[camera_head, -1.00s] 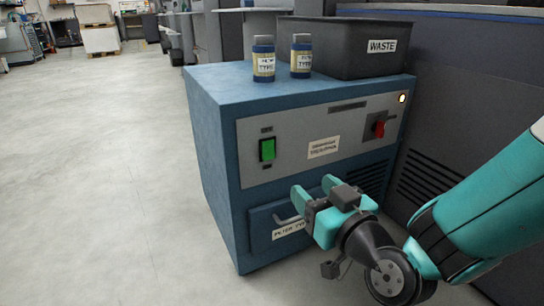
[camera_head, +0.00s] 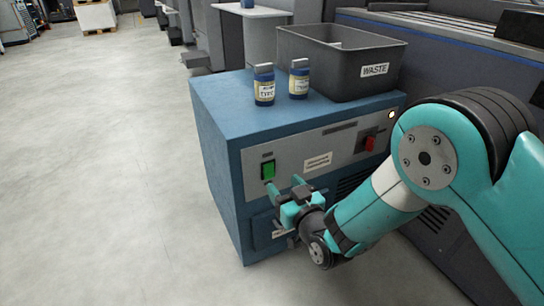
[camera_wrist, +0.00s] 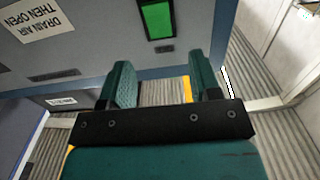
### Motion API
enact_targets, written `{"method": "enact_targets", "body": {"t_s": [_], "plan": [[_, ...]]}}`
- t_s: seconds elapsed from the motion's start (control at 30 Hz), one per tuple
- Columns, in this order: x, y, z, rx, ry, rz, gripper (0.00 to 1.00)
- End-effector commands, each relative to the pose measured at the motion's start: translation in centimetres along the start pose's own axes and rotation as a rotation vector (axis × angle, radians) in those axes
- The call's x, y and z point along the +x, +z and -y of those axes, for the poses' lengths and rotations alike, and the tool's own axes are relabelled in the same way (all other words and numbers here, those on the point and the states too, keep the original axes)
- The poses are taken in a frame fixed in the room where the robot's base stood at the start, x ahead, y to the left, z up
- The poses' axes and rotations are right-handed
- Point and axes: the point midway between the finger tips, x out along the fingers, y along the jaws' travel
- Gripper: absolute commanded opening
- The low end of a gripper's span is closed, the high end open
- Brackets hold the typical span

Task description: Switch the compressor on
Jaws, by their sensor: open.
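The compressor is a blue cabinet (camera_head: 222,143) with a grey front panel. Its green rocker switch (camera_head: 268,169) sits at the left of that panel, and a red rotary switch (camera_head: 370,144) sits at the right. A small pale lamp (camera_head: 391,115) shows at the panel's upper right. My gripper (camera_head: 285,186) is open and empty, just in front of the panel, below and right of the green switch. In the wrist view the green switch (camera_wrist: 158,19) shows beyond and above my open fingers (camera_wrist: 163,84). I cannot tell whether a finger touches the panel.
Two labelled bottles (camera_head: 264,85) (camera_head: 299,78) and a dark waste bin (camera_head: 342,72) stand on the cabinet. A drawer (camera_head: 262,232) lies below the panel, partly behind my gripper. A dark machine stands at the right. The floor at left is clear.

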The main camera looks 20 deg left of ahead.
Motion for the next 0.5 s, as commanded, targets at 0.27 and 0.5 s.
{"method": "enact_targets", "body": {"t_s": [0.27, 0.5], "plan": [[2.8, 0.3, 0.2, -0.001, -0.004, -0.004, 0.57], [6.2, 0.3, 0.0, 0.0, 0.0, -0.002, 0.57]]}}
